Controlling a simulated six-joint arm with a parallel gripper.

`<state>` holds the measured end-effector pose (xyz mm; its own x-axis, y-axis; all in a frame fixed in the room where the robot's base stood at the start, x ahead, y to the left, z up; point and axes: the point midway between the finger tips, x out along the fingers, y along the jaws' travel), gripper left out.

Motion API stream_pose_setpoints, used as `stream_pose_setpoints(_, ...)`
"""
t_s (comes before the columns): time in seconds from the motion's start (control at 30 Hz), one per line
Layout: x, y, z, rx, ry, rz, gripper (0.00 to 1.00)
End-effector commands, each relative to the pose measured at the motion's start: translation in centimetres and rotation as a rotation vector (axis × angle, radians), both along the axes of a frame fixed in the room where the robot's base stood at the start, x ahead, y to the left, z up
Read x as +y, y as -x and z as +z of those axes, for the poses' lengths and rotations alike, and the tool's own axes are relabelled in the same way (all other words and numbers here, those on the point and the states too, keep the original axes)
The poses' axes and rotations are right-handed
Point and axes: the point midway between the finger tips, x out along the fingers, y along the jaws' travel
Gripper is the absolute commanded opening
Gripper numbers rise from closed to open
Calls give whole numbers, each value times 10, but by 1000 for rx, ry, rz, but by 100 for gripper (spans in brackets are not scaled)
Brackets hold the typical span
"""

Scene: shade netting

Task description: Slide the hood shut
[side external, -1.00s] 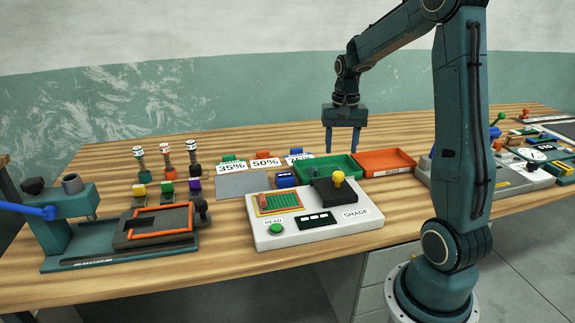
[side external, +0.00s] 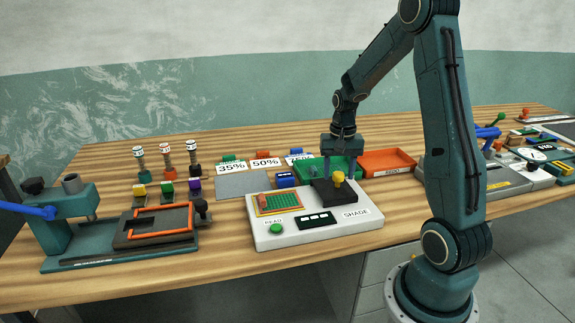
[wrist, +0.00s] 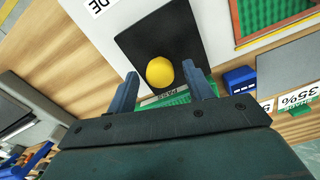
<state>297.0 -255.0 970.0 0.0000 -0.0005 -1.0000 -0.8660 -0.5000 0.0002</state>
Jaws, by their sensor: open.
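The hood (side external: 335,191) is a dark slab with a yellow knob (side external: 338,177) on top. It sits on the right part of the white shade meter (side external: 300,232), beside a green mesh swatch (side external: 283,201) in an orange frame that lies uncovered. My gripper (side external: 338,172) is open and low over the hood, its fingers around the knob's area in the side view. In the wrist view my gripper (wrist: 167,88) has its fingers apart, with the yellow knob (wrist: 160,72) just ahead of and between the tips. Whether the fingers touch the knob I cannot tell.
A green tray (side external: 313,166) and an orange tray (side external: 388,161) stand behind the meter. A blue block (side external: 286,180) is close behind it. A press with an orange frame (side external: 160,225) stands at the left. Open bench lies between press and meter.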

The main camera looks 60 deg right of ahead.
Motion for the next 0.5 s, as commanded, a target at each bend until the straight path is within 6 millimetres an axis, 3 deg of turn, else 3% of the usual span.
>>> stream_pose_setpoints(0.03, 0, 0, 0, 0, 0, 0, 46)
stream_pose_setpoints(0.27, 0, 0, 0, 0, 0, 0, 1)
stream_pose_setpoints(0.5, 3, -3, 0, 0, 0, 0, 0)
